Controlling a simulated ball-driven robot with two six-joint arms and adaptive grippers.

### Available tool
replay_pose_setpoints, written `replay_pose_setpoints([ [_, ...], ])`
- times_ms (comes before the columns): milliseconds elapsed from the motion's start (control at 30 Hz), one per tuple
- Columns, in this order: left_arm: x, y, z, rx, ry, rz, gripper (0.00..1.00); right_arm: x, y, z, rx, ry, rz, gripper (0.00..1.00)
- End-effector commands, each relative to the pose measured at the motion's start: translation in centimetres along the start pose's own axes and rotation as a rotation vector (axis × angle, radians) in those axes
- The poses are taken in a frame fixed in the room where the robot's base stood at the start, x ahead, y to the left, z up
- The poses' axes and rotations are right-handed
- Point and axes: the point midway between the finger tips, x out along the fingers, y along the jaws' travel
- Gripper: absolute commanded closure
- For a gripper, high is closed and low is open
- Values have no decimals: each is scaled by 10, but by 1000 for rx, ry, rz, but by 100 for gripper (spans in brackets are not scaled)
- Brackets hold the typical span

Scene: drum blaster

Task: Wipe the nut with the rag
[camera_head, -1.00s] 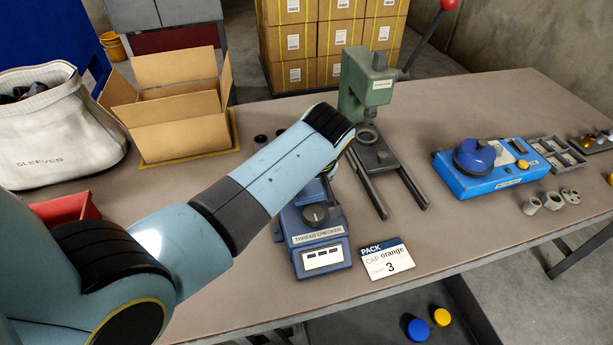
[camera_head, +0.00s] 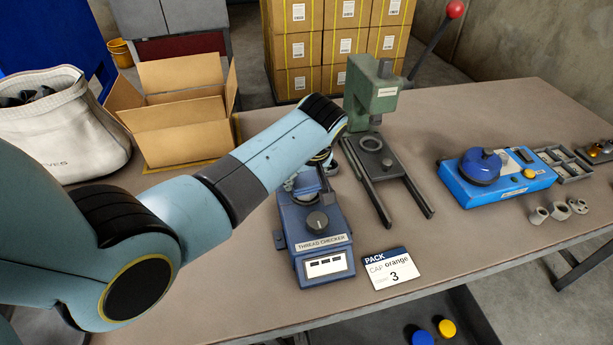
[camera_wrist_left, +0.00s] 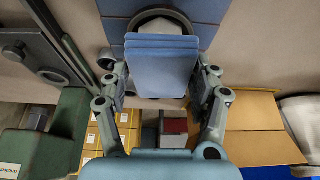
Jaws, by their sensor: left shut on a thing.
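A folded blue rag (camera_wrist_left: 160,68) fills the upper middle of the left wrist view. My left gripper (camera_wrist_left: 160,85) is shut on it, one finger on each side. In the head view the left gripper (camera_head: 322,163) shows only in part, under my wrist, above the back end of the blue thread checker (camera_head: 318,222). A dark ring (camera_wrist_left: 165,14) on the checker shows partly behind the rag; I cannot tell whether the rag touches it. Small grey metal fittings (camera_head: 560,210) lie at the right; I cannot tell whether one is a nut. My right gripper is out of view.
A green press (camera_head: 370,92) with two rails stands just right of the checker. A pack card (camera_head: 391,268) lies at the front edge. An open carton (camera_head: 180,125) and a white sack (camera_head: 60,125) stand left. A blue device (camera_head: 495,178) is at the right. The centre-right tabletop is clear.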

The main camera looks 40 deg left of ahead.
Motion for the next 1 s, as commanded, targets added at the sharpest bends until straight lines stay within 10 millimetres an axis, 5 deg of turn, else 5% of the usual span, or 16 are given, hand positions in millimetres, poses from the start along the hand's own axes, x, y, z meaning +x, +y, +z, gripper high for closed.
replay_pose_setpoints([
  [1000, -17, 1, 41, 0, 0, 1, 63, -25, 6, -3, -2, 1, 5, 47],
])
